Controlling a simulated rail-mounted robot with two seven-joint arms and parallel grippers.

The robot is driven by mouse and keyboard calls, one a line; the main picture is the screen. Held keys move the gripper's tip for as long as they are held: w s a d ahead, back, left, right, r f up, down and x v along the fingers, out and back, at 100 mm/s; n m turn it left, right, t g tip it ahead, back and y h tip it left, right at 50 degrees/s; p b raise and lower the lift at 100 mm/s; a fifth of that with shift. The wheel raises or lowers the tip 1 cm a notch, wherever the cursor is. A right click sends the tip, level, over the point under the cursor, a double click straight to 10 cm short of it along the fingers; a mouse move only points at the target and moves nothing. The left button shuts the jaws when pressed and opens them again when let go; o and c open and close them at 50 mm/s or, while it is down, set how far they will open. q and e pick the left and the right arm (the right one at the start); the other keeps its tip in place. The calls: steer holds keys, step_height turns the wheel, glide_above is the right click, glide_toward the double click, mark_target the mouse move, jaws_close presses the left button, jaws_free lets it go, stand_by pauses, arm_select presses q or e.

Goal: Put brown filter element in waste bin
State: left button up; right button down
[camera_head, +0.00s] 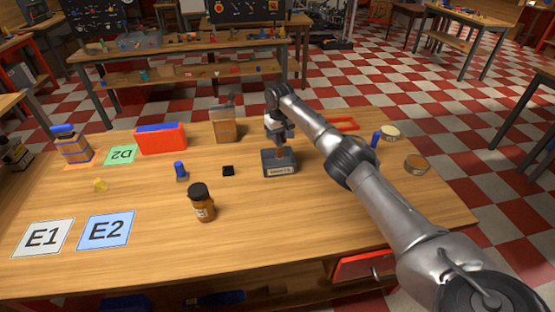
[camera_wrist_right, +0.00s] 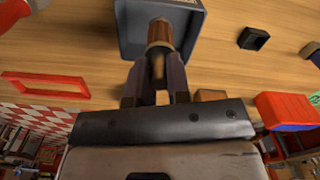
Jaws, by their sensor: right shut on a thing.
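The brown filter element (camera_wrist_right: 160,35) is a small brown cylinder with a paler end. It stands at a dark grey square tray (camera_head: 281,168) with a small label on its front; the tray also shows in the wrist view (camera_wrist_right: 130,42). My right gripper (camera_head: 279,138) is above the tray, with its two fingers (camera_wrist_right: 158,88) shut around the element's near end. The element's far end is over or in the tray; I cannot tell whether it touches the bottom. No container is plainly marked as a waste bin. My left gripper is out of view.
A red box (camera_head: 161,140) with blue contents and a clear brown-filled container (camera_head: 224,128) stand left of my gripper. A brown bottle (camera_head: 202,205), a blue-topped peg (camera_head: 180,172) and a small black block (camera_head: 228,171) are nearby. The front middle is clear.

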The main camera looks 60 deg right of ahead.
mark_target(280, 154)
step_height(280, 154, down, 8)
steer(key=shift+r+b, duration=0.2)
steer(key=shift+b, duration=0.9)
steer(key=shift+r, duration=0.1)
steer(key=c, duration=1.1)
jaws_free()
step_height(280, 154, up, 10)
steer(key=p, duration=0.3)
steer(key=shift+r, duration=1)
